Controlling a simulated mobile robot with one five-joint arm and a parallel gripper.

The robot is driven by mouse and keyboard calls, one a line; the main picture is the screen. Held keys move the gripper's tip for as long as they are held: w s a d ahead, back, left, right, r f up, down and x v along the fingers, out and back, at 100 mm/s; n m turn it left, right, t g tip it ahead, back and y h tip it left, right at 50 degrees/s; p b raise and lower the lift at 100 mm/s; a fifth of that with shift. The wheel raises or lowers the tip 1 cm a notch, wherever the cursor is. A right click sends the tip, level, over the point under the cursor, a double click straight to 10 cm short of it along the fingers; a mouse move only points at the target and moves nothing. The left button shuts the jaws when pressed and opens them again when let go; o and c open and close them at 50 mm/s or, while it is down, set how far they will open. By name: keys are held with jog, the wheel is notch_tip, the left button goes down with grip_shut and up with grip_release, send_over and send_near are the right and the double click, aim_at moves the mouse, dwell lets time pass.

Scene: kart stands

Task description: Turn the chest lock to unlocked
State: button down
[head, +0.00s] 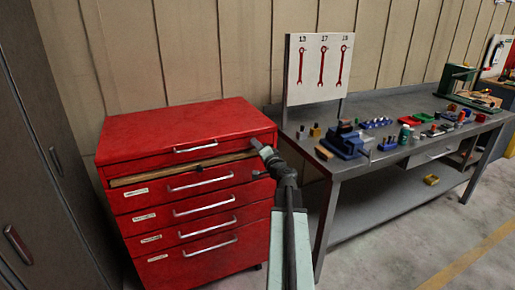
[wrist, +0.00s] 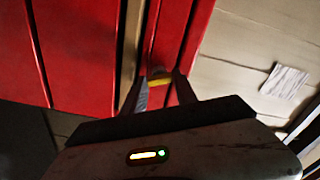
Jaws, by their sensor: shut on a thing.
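The red tool chest (head: 185,132) stands against the wall in the head view. Its red panels also fill the left and top of the wrist view (wrist: 75,50). My gripper (head: 262,149) reaches the upper right front corner of the chest. In the wrist view, my gripper (wrist: 160,88) is shut on a small yellow piece (wrist: 160,82) at the chest's face, apparently the chest lock. The fingers hide most of it, and its turned position cannot be read.
The chest has several drawers with silver handles (head: 205,204) and a tan band (head: 180,171) below the top drawer. A grey workbench (head: 400,165) with tools stands to the right, under a wrench board (head: 320,70). A dark cabinet (head: 35,170) is at left.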

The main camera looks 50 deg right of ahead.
jog(key=m, duration=0.5)
dwell(0.6)
jog(key=c, duration=1)
grip_release()
jog(key=shift+o, duration=0.2)
jog(key=v, duration=0.7)
jog(key=shift+s, duration=0.35)
